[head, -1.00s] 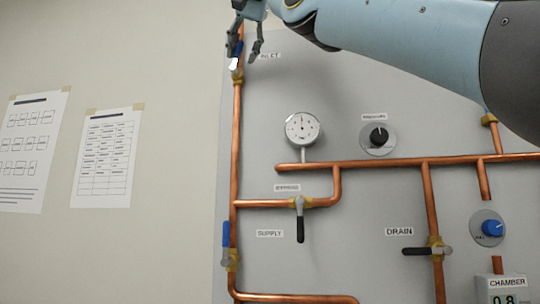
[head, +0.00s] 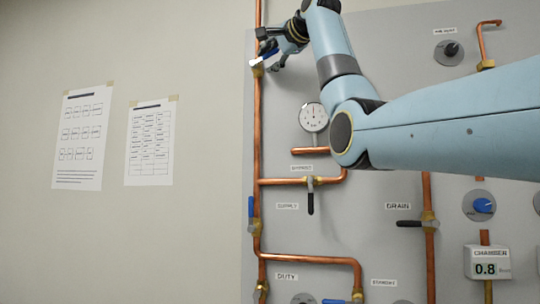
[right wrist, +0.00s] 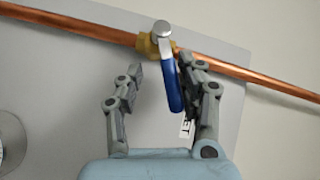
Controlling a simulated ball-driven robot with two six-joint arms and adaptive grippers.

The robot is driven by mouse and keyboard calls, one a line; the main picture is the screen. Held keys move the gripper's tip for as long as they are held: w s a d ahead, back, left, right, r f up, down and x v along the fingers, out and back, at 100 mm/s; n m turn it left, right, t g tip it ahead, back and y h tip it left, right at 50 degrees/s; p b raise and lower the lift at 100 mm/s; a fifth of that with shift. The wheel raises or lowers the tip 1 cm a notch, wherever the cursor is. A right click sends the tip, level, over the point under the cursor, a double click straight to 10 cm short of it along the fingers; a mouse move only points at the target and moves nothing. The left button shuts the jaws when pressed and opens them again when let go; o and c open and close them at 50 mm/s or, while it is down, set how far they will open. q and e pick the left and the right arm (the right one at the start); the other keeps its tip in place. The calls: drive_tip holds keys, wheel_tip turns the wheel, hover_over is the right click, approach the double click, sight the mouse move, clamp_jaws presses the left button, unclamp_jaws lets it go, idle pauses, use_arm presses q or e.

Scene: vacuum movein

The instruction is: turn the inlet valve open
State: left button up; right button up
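The inlet valve has a brass body (right wrist: 150,46) on a copper pipe and a blue lever handle (right wrist: 173,86) with a silver pivot. In the head view its handle (head: 266,54) slants up and right, at an angle to the vertical pipe. My right gripper (right wrist: 160,72) is open, with the handle between its fingers. The handle is close to the right finger in the wrist view, with a clear gap to the left finger. I cannot tell if it touches. The right gripper also shows in the head view (head: 274,58), partly covering the valve. My left gripper is not in view.
A round gauge (head: 313,117), the bypass valve (head: 310,192), supply valve (head: 252,215) and drain valve (head: 424,223) are on the grey panel. A chamber display (head: 487,263) reads 0.8. My right arm crosses in front of the panel's upper part. Papers hang on the left wall.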

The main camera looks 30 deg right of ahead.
drive_tip(key=shift+s+d+f+m+t, duration=0.15)
drive_tip(key=shift+f+m+t, duration=0.35)
drive_tip(key=s+a+b, duration=0.1)
drive_tip(key=s+b, duration=0.5)
drive_tip(key=s, duration=0.5)
drive_tip(key=w+f+n+g, duration=0.1)
drive_tip(key=w+f, duration=0.3)
drive_tip(key=f, duration=0.9)
drive_tip(key=w+a+f+n+g, duration=0.1)
drive_tip(key=w+f, duration=0.3)
drive_tip(key=f, duration=0.9)
drive_tip(key=shift+w+a+g, duration=0.25)
drive_tip(key=shift+w+g, duration=0.15)
drive_tip(key=shift+g, duration=0.3)
